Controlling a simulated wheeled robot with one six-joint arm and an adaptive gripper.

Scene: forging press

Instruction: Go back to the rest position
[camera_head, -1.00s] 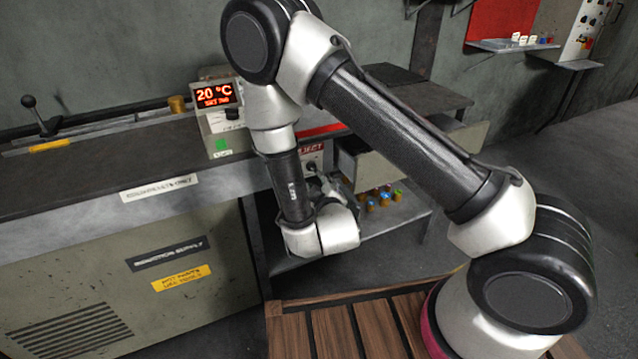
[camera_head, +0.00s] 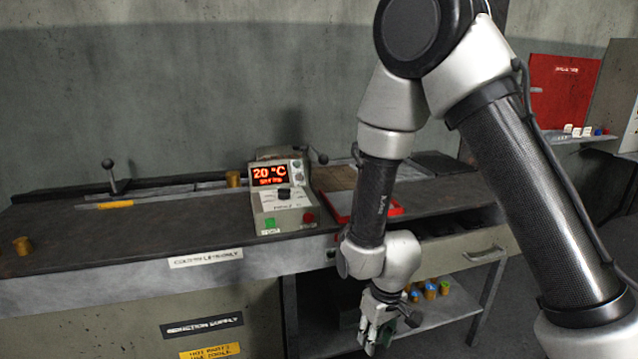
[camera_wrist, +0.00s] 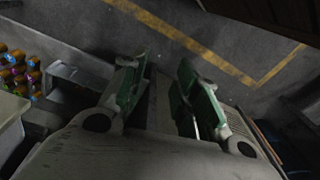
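My gripper (camera_head: 377,340) hangs low in front of the bench, near the lower shelf, in the head view. In the wrist view its two green-padded fingers (camera_wrist: 160,95) stand apart. Nothing shows between them but the dark floor. My arm crosses the right half of the head view, bent at the elbow.
A dark bench (camera_head: 130,230) bears a control box (camera_head: 284,195) reading 20 °C, a red tray (camera_head: 395,209), a lever (camera_head: 110,176) and brass pieces (camera_head: 22,246). A lower shelf (camera_head: 450,304) holds several small coloured cylinders (camera_head: 430,289). A red panel (camera_head: 562,90) hangs at right. Yellow-lined floor (camera_wrist: 185,40) is clear.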

